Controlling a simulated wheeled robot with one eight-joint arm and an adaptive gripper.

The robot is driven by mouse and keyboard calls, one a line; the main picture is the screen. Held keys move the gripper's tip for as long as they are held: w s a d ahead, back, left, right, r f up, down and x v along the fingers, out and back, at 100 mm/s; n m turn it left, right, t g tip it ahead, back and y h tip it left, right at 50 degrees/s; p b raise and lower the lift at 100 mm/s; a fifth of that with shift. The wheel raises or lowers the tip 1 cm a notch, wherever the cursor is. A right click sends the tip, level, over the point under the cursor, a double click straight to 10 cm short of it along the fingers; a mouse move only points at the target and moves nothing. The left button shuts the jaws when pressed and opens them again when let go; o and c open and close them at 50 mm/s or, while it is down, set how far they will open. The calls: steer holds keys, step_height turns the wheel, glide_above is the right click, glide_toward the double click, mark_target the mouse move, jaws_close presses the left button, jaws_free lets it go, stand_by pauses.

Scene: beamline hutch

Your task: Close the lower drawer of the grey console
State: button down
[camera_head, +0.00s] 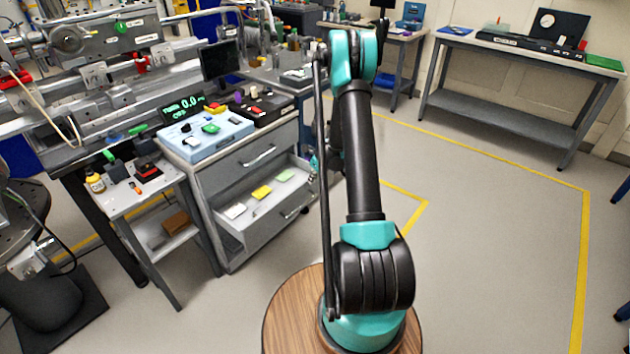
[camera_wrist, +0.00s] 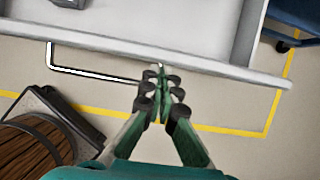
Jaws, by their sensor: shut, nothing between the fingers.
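The grey console (camera_head: 222,181) stands left of my arm in the head view. Its lower drawer (camera_head: 262,228) is pulled out, with a bar handle (camera_head: 294,212) on its front. A white block (camera_head: 234,211), a yellow block (camera_head: 261,191) and a green block (camera_head: 285,175) lie inside. In the wrist view, my gripper (camera_wrist: 160,77) is shut and empty. Its fingertips are at the front edge of the lower drawer (camera_wrist: 205,68), by the right end of the handle (camera_wrist: 95,73). I cannot tell whether they touch. My arm mostly hides the gripper in the head view.
The upper drawer (camera_head: 240,160) is shut. A light blue box (camera_head: 205,138) and other small items stand on the console top. A small side table (camera_head: 135,190) is left of the console. Open floor (camera_head: 490,240) with yellow lines lies to the right.

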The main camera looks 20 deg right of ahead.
steer(key=w+a, duration=1)
steer(key=w, duration=0.5)
steer(key=shift+a, duration=0.4)
